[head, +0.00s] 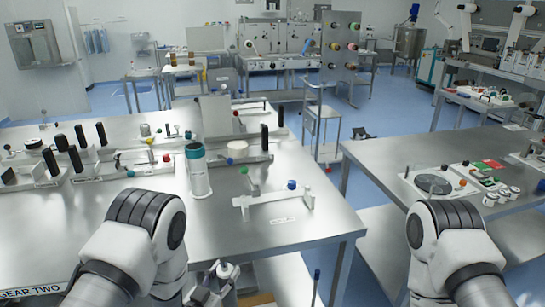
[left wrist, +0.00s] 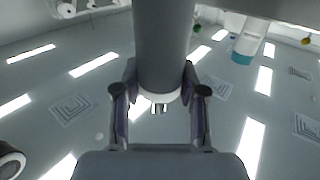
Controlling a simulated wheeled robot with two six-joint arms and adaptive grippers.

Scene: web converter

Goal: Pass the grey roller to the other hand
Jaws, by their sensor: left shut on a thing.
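The grey roller (left wrist: 165,45) shows large and close in the left wrist view, running from the top edge down between the fingers, with a pale end. My left gripper (left wrist: 160,97) is shut on it, one finger on each side. In the head view my left gripper (head: 218,280) shows only partly, low beside the table's front edge, and I cannot make out the roller there. My right arm (head: 440,240) comes in at the lower right of the head view, but its gripper is out of view.
The steel table (head: 310,235) holds a white bracket (head: 272,203), a white canister with a teal lid (head: 198,172) and several black rollers on stands at the left. A second bench (head: 390,160) with parts stands at the right. Blue floor lies between the two.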

